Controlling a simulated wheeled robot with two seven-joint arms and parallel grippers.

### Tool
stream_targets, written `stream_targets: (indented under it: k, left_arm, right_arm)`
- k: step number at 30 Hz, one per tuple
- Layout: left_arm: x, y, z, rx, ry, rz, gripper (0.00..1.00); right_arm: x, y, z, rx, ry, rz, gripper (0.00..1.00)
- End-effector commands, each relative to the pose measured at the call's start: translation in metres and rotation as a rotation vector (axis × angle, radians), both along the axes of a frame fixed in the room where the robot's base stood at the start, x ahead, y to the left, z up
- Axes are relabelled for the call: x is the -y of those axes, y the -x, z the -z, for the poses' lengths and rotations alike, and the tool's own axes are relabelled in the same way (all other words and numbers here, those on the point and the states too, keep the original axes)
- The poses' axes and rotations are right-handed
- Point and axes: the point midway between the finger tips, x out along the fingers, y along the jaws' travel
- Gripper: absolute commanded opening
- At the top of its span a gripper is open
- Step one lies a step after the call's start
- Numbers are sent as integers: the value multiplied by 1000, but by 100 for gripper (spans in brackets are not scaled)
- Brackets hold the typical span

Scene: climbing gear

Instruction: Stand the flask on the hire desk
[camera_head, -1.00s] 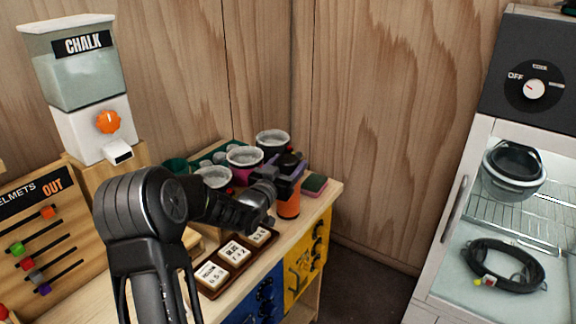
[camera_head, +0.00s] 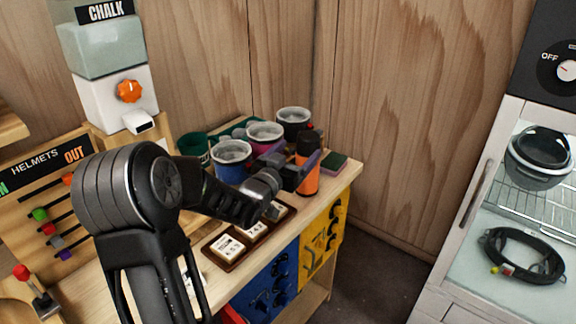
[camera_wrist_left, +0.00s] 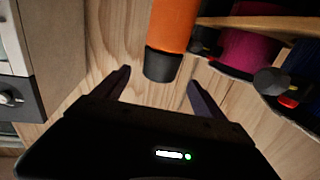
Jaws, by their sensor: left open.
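The flask (camera_head: 307,178) is an orange cylinder with a black top, upright near the right end of the wooden hire desk (camera_head: 318,207). My left gripper (camera_head: 296,171) is open at the flask and partly covers it in the head view. In the left wrist view the flask (camera_wrist_left: 173,30) shows its orange body and a black end, which lies between the open fingertips of my left gripper (camera_wrist_left: 158,80). The jaws are not closed on it. I cannot tell whether a finger touches it. My right gripper is not in view.
Chalk bags, including a blue one (camera_head: 231,168) and a black one (camera_head: 293,122), crowd beside the flask. A brown tray of labelled tiles (camera_head: 232,248) lies at the desk's front. A chalk dispenser (camera_head: 112,98) stands left. A glass-front cabinet (camera_head: 476,185) is at right.

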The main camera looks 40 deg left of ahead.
Motion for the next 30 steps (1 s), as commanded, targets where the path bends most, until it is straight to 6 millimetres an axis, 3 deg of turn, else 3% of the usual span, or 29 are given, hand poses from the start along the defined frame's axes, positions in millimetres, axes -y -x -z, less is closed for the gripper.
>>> stream_targets:
  k: [3,9,30]
  left_arm:
    - [4,24,1,2,-1,-2,81]
    - [8,47,0,1,0,-2,81]
    - [9,49,-1,1,1,0,81]
  right_arm:
    - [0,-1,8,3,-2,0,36]
    - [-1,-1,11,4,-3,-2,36]
    - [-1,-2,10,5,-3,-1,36]
